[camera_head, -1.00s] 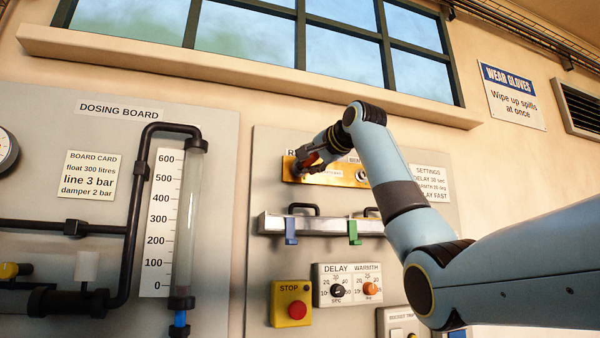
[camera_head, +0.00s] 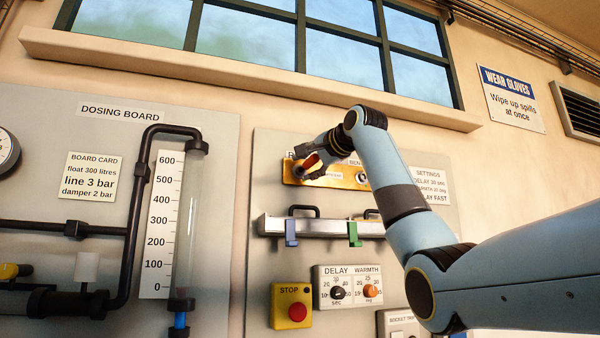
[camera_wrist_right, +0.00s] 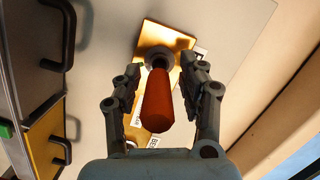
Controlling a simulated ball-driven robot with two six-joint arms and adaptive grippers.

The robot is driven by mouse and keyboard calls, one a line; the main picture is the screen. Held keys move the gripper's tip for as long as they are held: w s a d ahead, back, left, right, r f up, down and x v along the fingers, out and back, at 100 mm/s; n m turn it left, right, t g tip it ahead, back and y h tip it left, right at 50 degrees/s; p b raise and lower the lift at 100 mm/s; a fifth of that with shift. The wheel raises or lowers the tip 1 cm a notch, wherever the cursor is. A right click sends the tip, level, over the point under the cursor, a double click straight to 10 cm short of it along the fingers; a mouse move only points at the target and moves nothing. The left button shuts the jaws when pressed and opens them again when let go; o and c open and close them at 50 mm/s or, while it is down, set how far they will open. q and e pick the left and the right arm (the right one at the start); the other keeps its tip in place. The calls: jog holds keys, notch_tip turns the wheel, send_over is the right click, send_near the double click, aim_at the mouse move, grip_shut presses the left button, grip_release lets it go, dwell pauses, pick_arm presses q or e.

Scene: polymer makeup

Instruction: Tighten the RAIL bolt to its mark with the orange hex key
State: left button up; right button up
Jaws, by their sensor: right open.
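The orange hex key (camera_wrist_right: 157,100) shows its thick handle in the right wrist view, pointing toward the camera. Its far end meets a round grey bolt head (camera_wrist_right: 158,58) on the brass plate (camera_wrist_right: 182,42). My right gripper (camera_wrist_right: 160,82) is open, one finger on each side of the handle, with gaps showing on both sides. In the head view the right gripper (camera_head: 305,168) is at the left part of the brass plate (camera_head: 340,181), a bit of the orange handle (camera_head: 311,160) showing. It hides the bolt there and most of the label above, which starts with R. My left gripper is out of view.
A second bolt (camera_head: 362,178) sits to the right on the plate. Below is a metal ledge (camera_head: 330,227) with black handles, a blue clip (camera_head: 291,233) and a green clip (camera_head: 354,233). Lower are a red STOP button (camera_head: 297,312) and the DELAY and WARMTH dials (camera_head: 348,287).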

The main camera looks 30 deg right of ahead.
jog(key=s, duration=1.2)
jog(key=shift+a+r, duration=0.3)
jog(key=shift+r, duration=0.1)
dwell(0.6)
